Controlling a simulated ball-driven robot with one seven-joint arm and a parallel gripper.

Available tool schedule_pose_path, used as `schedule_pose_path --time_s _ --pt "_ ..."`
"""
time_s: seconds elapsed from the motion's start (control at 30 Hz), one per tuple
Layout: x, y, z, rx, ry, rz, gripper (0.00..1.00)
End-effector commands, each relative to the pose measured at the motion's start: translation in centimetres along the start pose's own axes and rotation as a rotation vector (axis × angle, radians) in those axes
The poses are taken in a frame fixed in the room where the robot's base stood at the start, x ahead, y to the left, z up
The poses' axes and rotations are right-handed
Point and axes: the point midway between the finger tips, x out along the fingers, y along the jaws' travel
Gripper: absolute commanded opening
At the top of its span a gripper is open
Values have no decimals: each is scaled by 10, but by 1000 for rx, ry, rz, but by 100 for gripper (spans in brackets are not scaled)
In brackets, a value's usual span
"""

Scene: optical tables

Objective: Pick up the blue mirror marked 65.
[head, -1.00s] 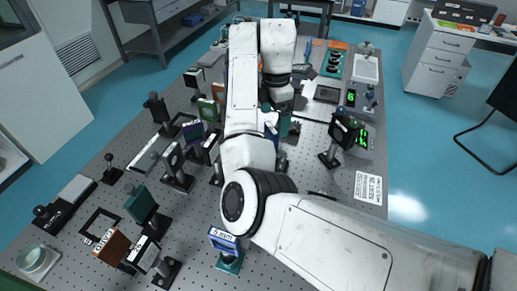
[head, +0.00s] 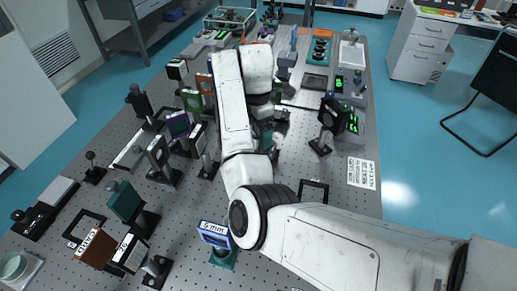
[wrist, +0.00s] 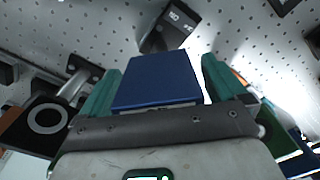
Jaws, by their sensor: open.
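In the wrist view a plain blue block-like face (wrist: 158,80), likely the blue mirror, stands between the two teal fingers of my gripper (wrist: 163,72). The fingers are apart, with a gap on each side of the blue face. No number 65 can be read on it. In the head view my arm hides most of the gripper and this blue piece; only a bit of teal shows beside the arm.
A blue-framed piece marked 5 mm (head: 214,235) stands near the front. Several mounted optics crowd the left, including a purple-blue one (head: 178,123). A dark mount (wrist: 168,28) stands beyond the gripper. A display unit (head: 338,117) is at right.

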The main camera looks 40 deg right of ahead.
Motion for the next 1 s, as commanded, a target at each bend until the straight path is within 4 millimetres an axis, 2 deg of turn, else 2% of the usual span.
schedule_pose_path --time_s 0.27,1.0 --pt "4 0 0 0 -1 1 96" --pt "4 0 0 0 -1 1 25"
